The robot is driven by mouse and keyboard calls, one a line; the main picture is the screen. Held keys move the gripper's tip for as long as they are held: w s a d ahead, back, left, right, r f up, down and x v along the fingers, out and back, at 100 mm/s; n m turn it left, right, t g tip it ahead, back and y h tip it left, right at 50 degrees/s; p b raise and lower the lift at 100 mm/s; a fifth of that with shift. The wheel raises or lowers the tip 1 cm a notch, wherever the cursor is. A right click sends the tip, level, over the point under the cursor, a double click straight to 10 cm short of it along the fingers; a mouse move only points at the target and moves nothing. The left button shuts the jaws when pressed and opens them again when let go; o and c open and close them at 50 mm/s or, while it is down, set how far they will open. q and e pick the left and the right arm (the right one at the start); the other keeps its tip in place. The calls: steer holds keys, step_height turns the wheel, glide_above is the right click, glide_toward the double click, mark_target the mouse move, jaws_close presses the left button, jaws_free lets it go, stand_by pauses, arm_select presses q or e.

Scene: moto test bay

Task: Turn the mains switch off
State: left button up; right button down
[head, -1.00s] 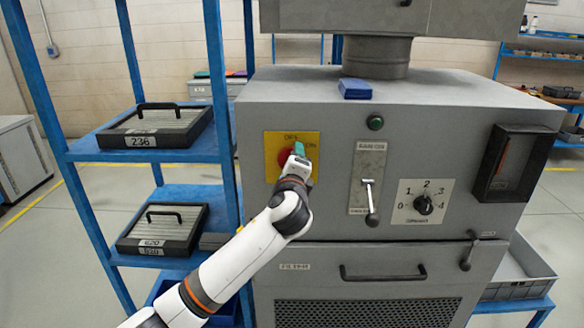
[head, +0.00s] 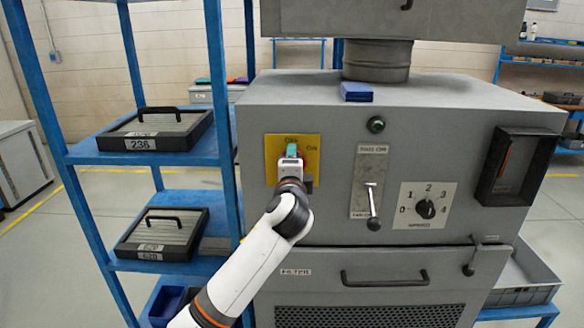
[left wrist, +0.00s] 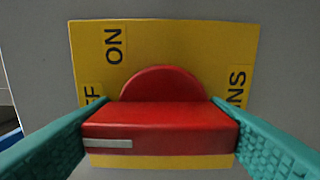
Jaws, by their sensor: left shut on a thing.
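The mains switch is a red rotary knob with a bar handle (left wrist: 160,128) on a yellow plate (head: 272,163) on the grey machine's front. In the left wrist view the plate (left wrist: 200,45) reads ON at the top, with a partly hidden OFF label at the left. The handle's white mark is at its left end, on the OFF side. My left gripper (head: 291,152) is at the switch. Its teal fingers are shut on the handle's two ends in the wrist view (left wrist: 160,125). In the head view the gripper hides most of the knob. My right gripper is not in view.
Right of the switch are a lever (head: 372,205), a green button (head: 376,124) and a numbered dial (head: 425,208). A blue shelf (head: 80,150) with filter trays stands close on the left. A blue box (head: 356,91) lies on the machine's top.

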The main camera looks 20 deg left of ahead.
arm_select(q)
steer(key=shift+f, duration=0.1)
steer(key=o, duration=1)
steer(key=b+v, duration=0.2)
steer(key=v, duration=1)
steer(key=shift+b, duration=0.35)
